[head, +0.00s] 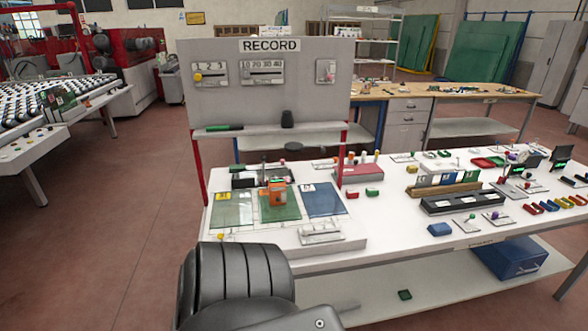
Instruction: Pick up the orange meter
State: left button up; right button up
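An orange device with a grey face, which looks like the orange meter (274,195), stands on the green mat (284,213) at the left part of the white table (390,227). It appears upright, and no gripper touches it. Neither of my grippers shows in the head view. A dark, ribbed link of one of my arms fills the bottom centre, in front of the table's near left corner. I cannot tell which arm it is.
A grey RECORD board (265,85) rises behind the mats. A blue mat (324,200) lies right of the green one, and a pale green mat (232,210) lies left. A pale tray (320,233) sits in front. Many small parts and racks crowd the table's right side.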

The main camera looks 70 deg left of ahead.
aim_at(277, 186)
jog(key=i, duration=1.1)
jog(key=u, duration=1.5)
